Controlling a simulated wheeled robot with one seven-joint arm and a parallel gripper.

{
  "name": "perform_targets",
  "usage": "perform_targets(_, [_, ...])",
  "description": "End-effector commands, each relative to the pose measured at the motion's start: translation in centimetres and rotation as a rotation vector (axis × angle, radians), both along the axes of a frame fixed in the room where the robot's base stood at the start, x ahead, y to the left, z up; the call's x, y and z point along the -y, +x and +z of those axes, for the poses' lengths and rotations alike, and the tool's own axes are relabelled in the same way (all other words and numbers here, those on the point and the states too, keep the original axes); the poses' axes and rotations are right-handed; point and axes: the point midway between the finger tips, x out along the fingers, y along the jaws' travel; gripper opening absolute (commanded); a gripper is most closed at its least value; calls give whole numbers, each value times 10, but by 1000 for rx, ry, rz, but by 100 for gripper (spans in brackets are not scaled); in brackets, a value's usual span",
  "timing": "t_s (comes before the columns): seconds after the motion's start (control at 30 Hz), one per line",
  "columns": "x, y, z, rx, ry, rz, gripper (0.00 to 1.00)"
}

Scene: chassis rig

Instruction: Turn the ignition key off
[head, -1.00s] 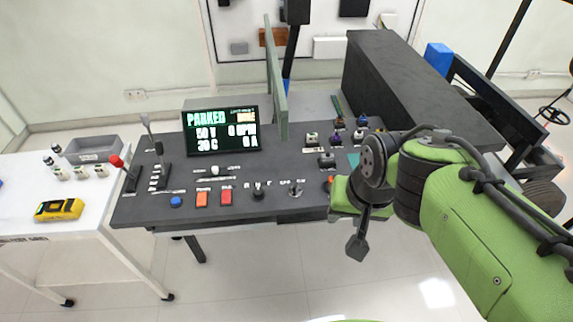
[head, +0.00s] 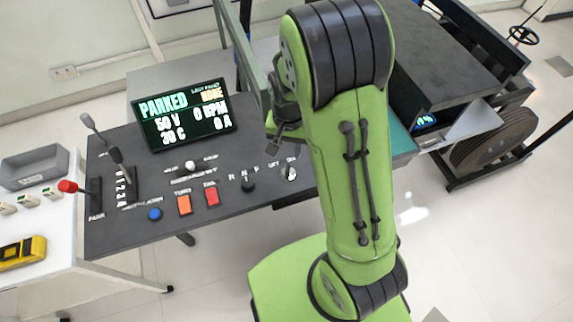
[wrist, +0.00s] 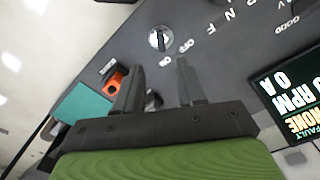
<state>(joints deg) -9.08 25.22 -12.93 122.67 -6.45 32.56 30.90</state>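The ignition key switch (head: 289,172), a small round silver piece with a dark key, sits on the dark console's front right, below the OFF and ON labels. It also shows in the wrist view (wrist: 159,38), just beyond my fingertips. I cannot tell for sure which label the key points to. My gripper (wrist: 160,66) is open and empty in the wrist view, its two dark fingers apart and pointing toward the key without visibly touching it. In the head view my green arm hides most of the gripper.
The console (head: 120,215) carries a selector knob (head: 248,186), red (head: 211,195) and orange (head: 184,204) buttons, a blue button (head: 155,214) and levers. The display (head: 183,115) reads PARKED, 0 RPM. A green upright panel (head: 246,55) stands behind. An orange part (wrist: 115,78) lies beside my left finger.

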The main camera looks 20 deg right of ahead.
Motion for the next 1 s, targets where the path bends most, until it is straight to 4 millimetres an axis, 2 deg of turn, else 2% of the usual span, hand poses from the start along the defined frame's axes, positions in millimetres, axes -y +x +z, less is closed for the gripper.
perform_targets(0.03, [0,-1,-17,-6,-1,1,39])
perform_targets(0.2, [0,-1,-59,-5,-1,1,39])
perform_targets(0.4, [0,0,-95,-2,0,1,39])
perform_targets(0.53, [0,0,-103,1,1,1,39])
perform_targets(0.77, [0,0,-103,1,0,1,39])
perform_targets(1.0, [0,0,-103,1,0,1,3])
